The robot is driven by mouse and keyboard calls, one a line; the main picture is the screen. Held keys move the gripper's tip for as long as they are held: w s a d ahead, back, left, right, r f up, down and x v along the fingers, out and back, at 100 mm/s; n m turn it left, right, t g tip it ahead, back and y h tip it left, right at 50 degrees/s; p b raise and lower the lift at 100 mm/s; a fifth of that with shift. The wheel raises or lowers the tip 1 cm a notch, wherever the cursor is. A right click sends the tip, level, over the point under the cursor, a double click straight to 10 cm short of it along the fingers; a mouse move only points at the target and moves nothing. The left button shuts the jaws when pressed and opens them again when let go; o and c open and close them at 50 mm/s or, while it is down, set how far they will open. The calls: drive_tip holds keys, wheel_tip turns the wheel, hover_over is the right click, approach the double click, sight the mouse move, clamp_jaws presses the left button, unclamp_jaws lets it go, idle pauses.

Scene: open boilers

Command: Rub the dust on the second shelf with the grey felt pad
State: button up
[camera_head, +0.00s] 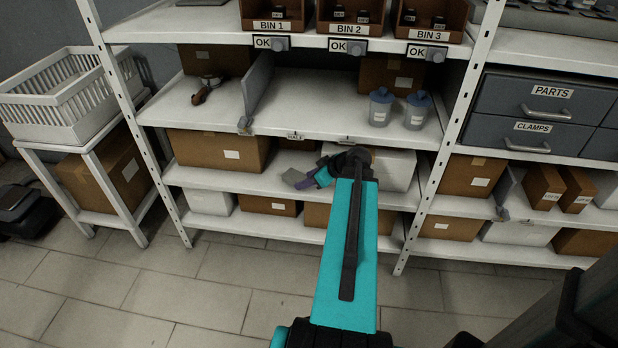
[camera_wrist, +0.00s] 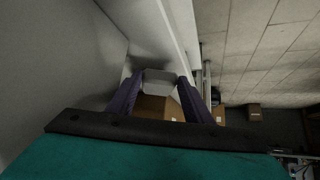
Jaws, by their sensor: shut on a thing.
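My gripper (camera_head: 300,180) is at the shelf level just above the lowest one, near the front of the middle bay. Its purple fingers are shut on the grey felt pad (camera_head: 292,178). In the wrist view the fingers (camera_wrist: 160,98) hold the pad (camera_wrist: 158,82) between their tips. The second shelf (camera_head: 240,183) has a white surface and a front lip. I cannot make out dust on it, and my arm hides part of it. I cannot tell whether the pad touches the shelf.
A brown box (camera_head: 220,150) stands left of the gripper and a white box (camera_head: 395,168) stands behind my arm to the right. The shelf above holds two blue-lidded jars (camera_head: 381,106) and an upright divider (camera_head: 256,88). A rack upright (camera_head: 440,150) rises at the right. The floor in front is clear.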

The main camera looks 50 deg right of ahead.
drive_tip(key=shift+f+b, duration=0.75)
drive_tip(key=shift+f, duration=0.2)
idle(0.4)
